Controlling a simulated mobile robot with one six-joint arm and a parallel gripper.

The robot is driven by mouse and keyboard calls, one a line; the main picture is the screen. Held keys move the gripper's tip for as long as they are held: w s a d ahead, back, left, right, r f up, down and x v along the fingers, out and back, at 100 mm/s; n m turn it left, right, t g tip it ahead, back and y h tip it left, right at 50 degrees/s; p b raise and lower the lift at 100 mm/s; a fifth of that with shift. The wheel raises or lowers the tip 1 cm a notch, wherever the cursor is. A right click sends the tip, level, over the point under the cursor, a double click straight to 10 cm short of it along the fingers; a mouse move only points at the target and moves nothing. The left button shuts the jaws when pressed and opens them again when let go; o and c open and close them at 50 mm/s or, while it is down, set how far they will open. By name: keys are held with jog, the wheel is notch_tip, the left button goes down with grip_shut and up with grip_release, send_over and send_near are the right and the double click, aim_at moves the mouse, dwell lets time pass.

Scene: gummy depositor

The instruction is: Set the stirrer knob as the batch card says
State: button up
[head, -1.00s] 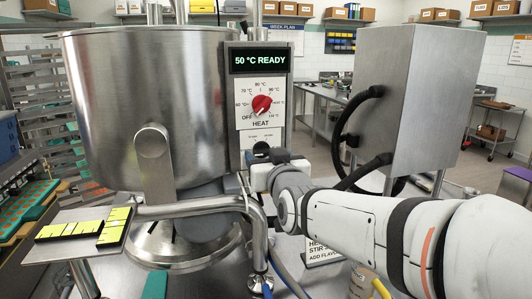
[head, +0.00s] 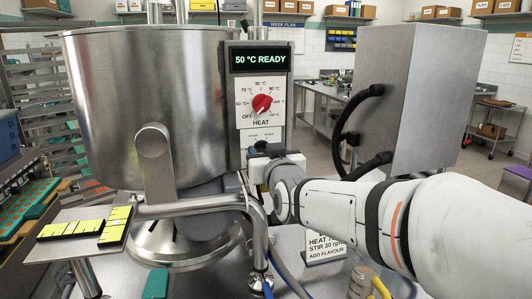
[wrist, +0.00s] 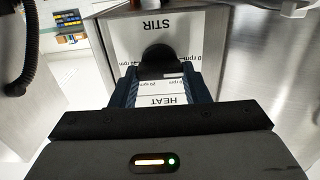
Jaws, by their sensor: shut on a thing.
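The black stirrer knob (wrist: 159,58) shows in the wrist view on a white plate marked STIR (wrist: 170,28), which appears upside down. My gripper (wrist: 160,82) is shut on the knob, with one dark blue finger on each side. The knob's pointer cannot be made out, and the fingers cover part of the rpm scale. In the head view my gripper (head: 262,160) is at the panel below the red HEAT knob (head: 262,103) and hides most of the stirrer knob. The batch card (head: 325,247) stands behind my arm, partly hidden; its line "STIR 30 rpm" shows.
A steel cabinet (head: 405,90) with black hoses is at the right.

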jog(key=shift+c, duration=0.9)
